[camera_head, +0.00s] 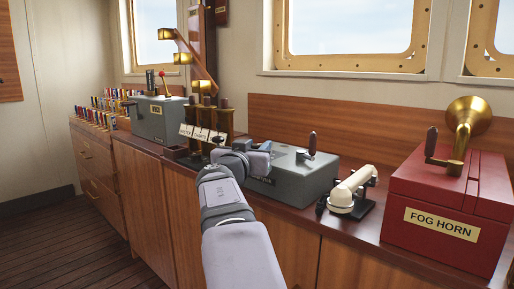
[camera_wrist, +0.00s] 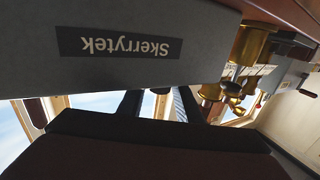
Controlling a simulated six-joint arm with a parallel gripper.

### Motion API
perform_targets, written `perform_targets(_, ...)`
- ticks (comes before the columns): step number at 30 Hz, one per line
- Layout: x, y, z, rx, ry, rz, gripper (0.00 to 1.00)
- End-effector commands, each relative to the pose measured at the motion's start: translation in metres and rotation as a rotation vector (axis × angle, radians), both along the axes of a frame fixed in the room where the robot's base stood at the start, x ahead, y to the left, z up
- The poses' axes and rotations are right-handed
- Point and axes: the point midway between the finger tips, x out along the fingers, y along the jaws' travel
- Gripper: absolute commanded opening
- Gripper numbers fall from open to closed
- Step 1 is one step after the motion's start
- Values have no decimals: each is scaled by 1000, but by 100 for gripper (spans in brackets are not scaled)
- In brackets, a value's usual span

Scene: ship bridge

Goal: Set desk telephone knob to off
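The desk telephone (camera_head: 352,192) has a cream handset on a small black base. It stands on the counter between a grey box and a red box in the head view. I cannot make out its knob or the knob's setting. It is not recognisable in the wrist view. My gripper (camera_wrist: 159,102) shows two dark fingers held apart, with nothing seen between them. In the head view my wrist is in front of the grey box's left end, well left of the telephone, and my fingers are hard to make out there.
The grey box (camera_head: 308,178), labelled Skerrytek in the wrist view (camera_wrist: 120,25), has an upright lever and lies between my wrist and the telephone. The red fog horn box (camera_head: 440,200) with a brass horn is close on the telephone's right. Brass-fitted levers (camera_head: 208,122) stand left of my wrist.

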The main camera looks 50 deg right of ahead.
Motion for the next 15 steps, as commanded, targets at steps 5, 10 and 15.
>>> perform_targets(5,0,0,0,0,1,0,45)
perform_targets(10,0,0,0,-1,0,0,45)
perform_targets(15,-4,9,1,-2,0,1,45)
